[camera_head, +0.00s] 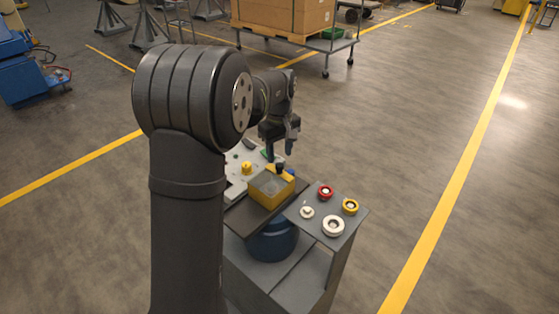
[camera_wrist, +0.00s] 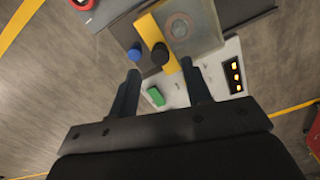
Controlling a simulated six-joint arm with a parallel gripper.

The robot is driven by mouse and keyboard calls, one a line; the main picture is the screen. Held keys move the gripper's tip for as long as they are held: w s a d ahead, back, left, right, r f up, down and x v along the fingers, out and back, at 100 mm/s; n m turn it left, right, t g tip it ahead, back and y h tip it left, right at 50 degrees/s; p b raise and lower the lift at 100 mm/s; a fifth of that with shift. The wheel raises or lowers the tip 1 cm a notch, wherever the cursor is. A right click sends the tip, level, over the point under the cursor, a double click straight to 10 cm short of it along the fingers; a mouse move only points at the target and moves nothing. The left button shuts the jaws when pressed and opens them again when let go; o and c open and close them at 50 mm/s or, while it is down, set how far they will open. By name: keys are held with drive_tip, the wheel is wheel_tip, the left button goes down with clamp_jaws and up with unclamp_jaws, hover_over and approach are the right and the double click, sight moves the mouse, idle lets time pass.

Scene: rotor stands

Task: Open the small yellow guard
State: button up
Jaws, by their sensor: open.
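A small yellow guard (camera_head: 268,189) with a greyish, see-through top sits on the stand, and its lid looks closed. In the wrist view, its yellow edge strip (camera_wrist: 153,32) and grey top (camera_wrist: 185,25) show at the upper middle. A black knob (camera_wrist: 160,54) is at this strip, and a blue knob (camera_wrist: 134,54) is just left of it. My gripper (camera_wrist: 160,72) is open and empty. The black knob shows between the fingertips, apart from both; the height between cannot be told. In the head view, my gripper (camera_head: 279,150) is just above the guard's far edge.
A yellow button (camera_head: 246,168) stands left of the guard. A green part (camera_wrist: 156,96) and a panel with orange lights (camera_wrist: 236,75) are close by. A side shelf (camera_head: 318,205) holds red, yellow and white rings. A cart with a box (camera_head: 283,15) stands behind.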

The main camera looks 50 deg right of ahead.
sight(279, 165)
drive_tip(key=shift+f, duration=1.9)
clamp_jaws()
